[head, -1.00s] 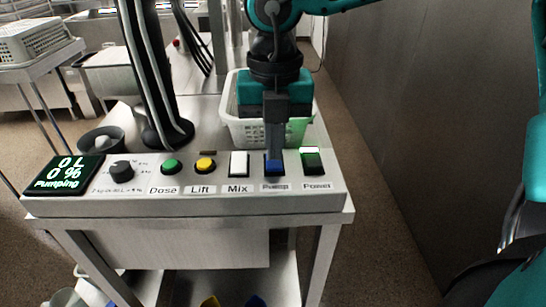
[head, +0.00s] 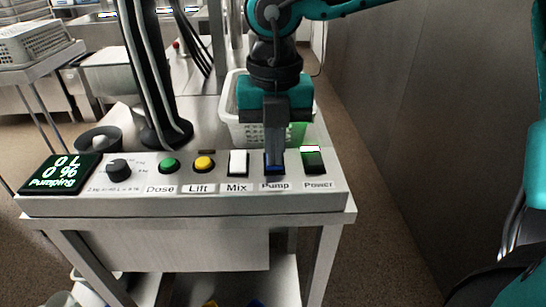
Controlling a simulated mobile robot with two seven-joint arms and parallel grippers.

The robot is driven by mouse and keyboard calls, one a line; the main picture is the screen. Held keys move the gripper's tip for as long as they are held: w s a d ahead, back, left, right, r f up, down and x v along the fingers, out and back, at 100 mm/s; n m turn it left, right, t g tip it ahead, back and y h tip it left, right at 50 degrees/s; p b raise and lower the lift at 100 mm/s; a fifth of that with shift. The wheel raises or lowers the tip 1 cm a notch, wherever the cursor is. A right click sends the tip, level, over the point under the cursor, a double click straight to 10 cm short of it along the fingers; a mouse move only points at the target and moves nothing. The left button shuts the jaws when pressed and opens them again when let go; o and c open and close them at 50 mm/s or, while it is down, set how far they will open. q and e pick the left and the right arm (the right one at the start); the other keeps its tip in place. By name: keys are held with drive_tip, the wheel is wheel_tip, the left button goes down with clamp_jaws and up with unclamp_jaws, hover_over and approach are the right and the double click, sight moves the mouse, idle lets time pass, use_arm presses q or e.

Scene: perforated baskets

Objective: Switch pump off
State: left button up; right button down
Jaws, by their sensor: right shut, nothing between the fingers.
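The control panel (head: 215,204) on the metal table carries the blue Pump switch (head: 275,171), between the white Mix switch (head: 238,163) and the green Power switch (head: 313,161). The display (head: 59,173) reads 0 L, 0 %, Pumping. My right gripper (head: 274,153) points down with its fingers together and empty. Its tips are at the Pump switch and hide its upper part. I cannot tell whether they press on it. My left gripper does not show.
A white perforated basket (head: 238,131) stands behind the panel, partly hidden by my right gripper. Green Dose (head: 168,165) and yellow Lift (head: 204,163) buttons and a black knob (head: 118,169) lie to the left. A wall (head: 420,120) runs along the right.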

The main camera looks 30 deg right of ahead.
drive_tip(key=shift+f+b, duration=0.3)
drive_tip(key=shift+r+p, duration=1.6)
drive_tip(key=shift+r, duration=1.95)
